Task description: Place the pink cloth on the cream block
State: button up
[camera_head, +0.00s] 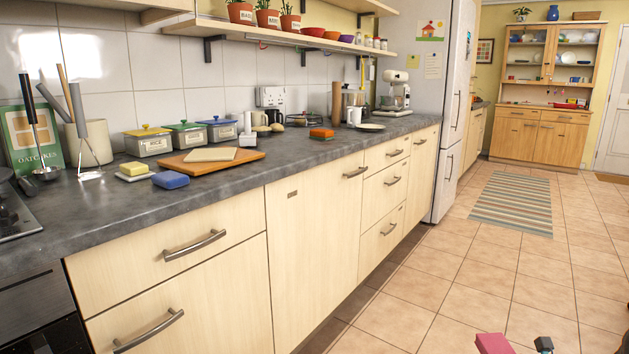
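A pink thing (493,343), likely the pink cloth, shows at the bottom edge, right of centre, cut off by the frame. Dark parts of my arm or gripper (544,344) show just right of it; the fingertips are not clearly visible, so I cannot tell whether they hold it. On the counter at the left, a flat cream slab (211,154) lies on a wooden board (190,167). A smaller cream-topped, yellow block (133,170) lies left of the board. I cannot tell which of these is the cream block.
A blue sponge (170,180) lies in front of the board. Lidded canisters (187,137) stand behind it, and upright utensils (78,120) at left.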

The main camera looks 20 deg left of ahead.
aim_at(211, 152)
jog(key=z, duration=0.1)
jog(key=k, duration=0.15)
jog(key=u, duration=0.8)
